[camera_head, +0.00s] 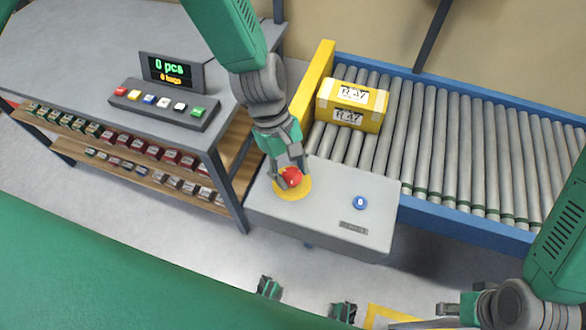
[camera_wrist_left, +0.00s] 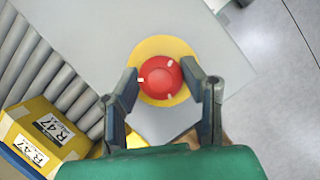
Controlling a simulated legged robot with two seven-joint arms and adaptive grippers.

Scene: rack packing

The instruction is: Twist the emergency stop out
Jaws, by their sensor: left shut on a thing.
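The emergency stop (camera_head: 292,177) is a round red button on a yellow disc, on top of a grey control box (camera_head: 330,230). My left gripper (camera_head: 289,172) comes down on it from above, with its fingers around the red head. In the left wrist view the button (camera_wrist_left: 161,77) sits between the two fingertips, white marks showing on its face. The left gripper (camera_wrist_left: 160,85) is shut on it there. My right gripper (camera_head: 450,310) is at the lower right of the head view, away from the box. Its fingers are not clear.
A blue button (camera_head: 360,202) is on the same box. Behind it runs a roller conveyor (camera_head: 440,140) carrying a yellow carton (camera_head: 352,104). At left, a grey table (camera_head: 70,60) holds a button panel (camera_head: 165,105) and a display (camera_head: 171,72); shelves of small packs sit below.

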